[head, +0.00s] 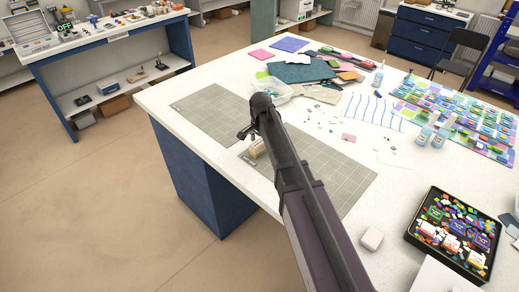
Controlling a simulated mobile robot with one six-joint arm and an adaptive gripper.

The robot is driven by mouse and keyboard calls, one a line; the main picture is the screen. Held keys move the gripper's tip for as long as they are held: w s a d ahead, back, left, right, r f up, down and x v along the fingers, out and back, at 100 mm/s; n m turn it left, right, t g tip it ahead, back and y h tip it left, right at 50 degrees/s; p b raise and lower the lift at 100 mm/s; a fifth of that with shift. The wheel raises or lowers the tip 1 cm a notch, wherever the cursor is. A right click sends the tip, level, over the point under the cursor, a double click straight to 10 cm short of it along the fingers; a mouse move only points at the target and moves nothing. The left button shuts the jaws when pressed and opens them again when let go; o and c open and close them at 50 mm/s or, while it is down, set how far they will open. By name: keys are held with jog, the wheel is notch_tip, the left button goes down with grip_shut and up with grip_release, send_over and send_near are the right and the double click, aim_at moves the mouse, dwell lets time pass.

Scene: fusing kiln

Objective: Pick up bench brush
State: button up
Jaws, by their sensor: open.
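My gripper (244,132) is at the end of my dark arm, which reaches over the near left part of the white worktable (160,100). It is open. A small pale tan thing with a bristle-like look (257,149) lies on the table just below and beside my gripper. It may be the bench brush, but my arm hides part of it and I cannot be sure. I see nothing held between the fingers, and whether they touch it cannot be told.
Grey gridded mats (213,112) lie under and beside my arm. A clear bin (273,91) stands just beyond the gripper. A black tray of coloured pieces (411,229) and a white block (372,239) are at right. Small bottles (440,138) stand farther back. The left floor is clear.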

aim_at(260, 142)
dwell(0.5)
grip_shut()
jog(key=shift+r, duration=0.25)
notch_tip(260, 142, up, 4)
jog(key=p, duration=0.4)
jog(key=shift+f, duration=0.15)
jog(key=s+d, duration=0.1)
jog(key=s, duration=0.4)
jog(key=s+d, duration=0.1)
jog(key=s, duration=0.4)
jog(key=s+d+r+p, duration=0.1)
jog(key=s, duration=0.4)
jog(key=shift+s+d, duration=0.1)
jog(key=shift+s, duration=0.25)
